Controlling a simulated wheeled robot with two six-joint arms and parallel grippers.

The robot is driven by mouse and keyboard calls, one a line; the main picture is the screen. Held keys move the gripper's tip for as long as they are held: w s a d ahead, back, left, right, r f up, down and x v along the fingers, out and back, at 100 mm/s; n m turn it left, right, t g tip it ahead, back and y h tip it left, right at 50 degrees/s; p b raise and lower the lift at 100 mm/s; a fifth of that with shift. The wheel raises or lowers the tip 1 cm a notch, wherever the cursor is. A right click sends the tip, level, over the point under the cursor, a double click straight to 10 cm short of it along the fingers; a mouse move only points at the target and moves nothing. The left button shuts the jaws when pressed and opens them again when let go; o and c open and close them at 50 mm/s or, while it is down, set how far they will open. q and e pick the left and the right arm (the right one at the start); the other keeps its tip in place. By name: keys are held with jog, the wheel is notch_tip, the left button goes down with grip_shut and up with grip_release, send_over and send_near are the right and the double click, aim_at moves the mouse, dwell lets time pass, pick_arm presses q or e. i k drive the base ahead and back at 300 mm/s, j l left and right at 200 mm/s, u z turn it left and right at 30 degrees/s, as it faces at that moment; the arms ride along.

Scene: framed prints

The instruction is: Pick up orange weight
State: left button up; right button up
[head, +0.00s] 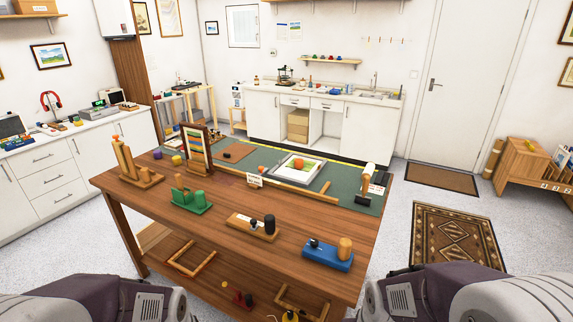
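A small orange object (262,169), which looks like the orange weight, sits on the green mat (230,171) on the wooden table, just behind a small white sign (255,181). It is too small to make out its exact shape. To its right a framed picture (318,176) with an orange and green print lies on the mat. Neither gripper shows in the head view. Only upper parts of my two arms show at the bottom left and bottom right corners.
A yellow weight (177,160) and a purple one (157,155) sit at the mat's left end. An upright wooden frame (197,152) stands nearby. Wooden, green and blue block stands (328,258) line the table's (222,228) near side. A mallet-like tool (367,180) is at right.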

aim_at(298, 162)
jog(key=l+u, duration=0.25)
jog(key=l, duration=0.25)
jog(key=l+u, duration=0.25)
jog(key=l, duration=0.25)
jog(key=l+u, duration=0.3)
jog(key=l, duration=0.2)
jog(key=k+l+u, duration=0.25)
jog(key=l, duration=0.2)
jog(key=l+u, duration=0.25)
jog(key=l, duration=0.2)
jog(key=i+l+u, duration=0.1)
jog(key=l+u, duration=0.25)
jog(key=l, duration=0.25)
jog(key=l+u, duration=0.4)
jog(key=l, duration=0.25)
jog(key=l+u, duration=0.35)
jog(key=l, duration=0.3)
jog(key=i+l+u, duration=0.1)
jog(key=l, duration=0.35)
jog(key=i+l+u, duration=0.1)
jog(key=l, duration=0.3)
jog(key=i, duration=0.05)
